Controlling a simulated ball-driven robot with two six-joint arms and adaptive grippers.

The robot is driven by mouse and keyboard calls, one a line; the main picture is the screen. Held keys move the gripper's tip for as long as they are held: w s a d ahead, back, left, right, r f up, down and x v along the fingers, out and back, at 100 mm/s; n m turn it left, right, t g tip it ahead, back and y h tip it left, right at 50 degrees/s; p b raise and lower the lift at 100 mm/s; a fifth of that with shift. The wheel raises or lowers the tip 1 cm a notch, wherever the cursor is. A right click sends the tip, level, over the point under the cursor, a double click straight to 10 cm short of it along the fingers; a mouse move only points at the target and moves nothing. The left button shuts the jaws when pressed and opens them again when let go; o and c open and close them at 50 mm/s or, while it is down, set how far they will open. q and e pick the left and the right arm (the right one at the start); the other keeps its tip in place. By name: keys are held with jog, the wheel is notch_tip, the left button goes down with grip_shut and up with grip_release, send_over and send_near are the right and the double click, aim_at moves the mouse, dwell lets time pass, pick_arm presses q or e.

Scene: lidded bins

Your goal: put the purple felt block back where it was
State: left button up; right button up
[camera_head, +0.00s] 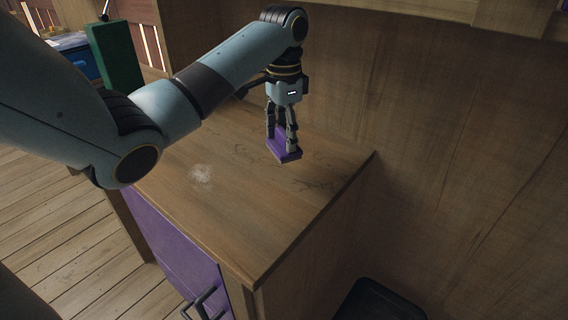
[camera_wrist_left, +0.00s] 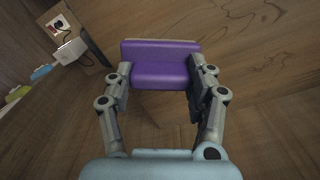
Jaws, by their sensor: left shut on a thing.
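The purple felt block (camera_head: 285,147) is between the fingers of my left gripper (camera_head: 281,143), over the far part of the wooden cabinet top (camera_head: 230,215). In the left wrist view the block (camera_wrist_left: 160,70) sits between the fingertips of the left gripper (camera_wrist_left: 160,82), with a pale strip along its far edge. The left gripper is shut on it and points down. I cannot tell whether the block touches the top or is held just above it. My right gripper is not in view.
A whitish dusty patch (camera_head: 201,176) marks the cabinet top. The cabinet has a purple door (camera_head: 175,245) with dark handles (camera_head: 205,304). A wooden wall (camera_head: 440,130) rises behind. A dark bin (camera_head: 378,301) stands at lower right. A green panel (camera_head: 117,56) and a blue box (camera_head: 75,58) are at upper left.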

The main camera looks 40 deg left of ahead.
pick_arm(q)
jog(key=m, duration=0.9)
jog(key=shift+s+r, duration=0.1)
jog(key=m, duration=0.3)
jog(key=shift+d+r+m, duration=0.1)
jog(key=shift+m, duration=0.3)
jog(key=m, duration=0.4)
jog(key=shift+b, duration=0.4)
notch_tip(320, 180, down, 10)
jog(key=shift+r+b, duration=0.1)
jog(key=shift+b, duration=0.55)
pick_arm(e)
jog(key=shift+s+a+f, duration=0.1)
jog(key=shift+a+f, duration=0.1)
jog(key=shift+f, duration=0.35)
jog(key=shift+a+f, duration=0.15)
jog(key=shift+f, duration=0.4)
pick_arm(q)
jog(key=o, duration=1.5)
jog(key=shift+c, duration=0.2)
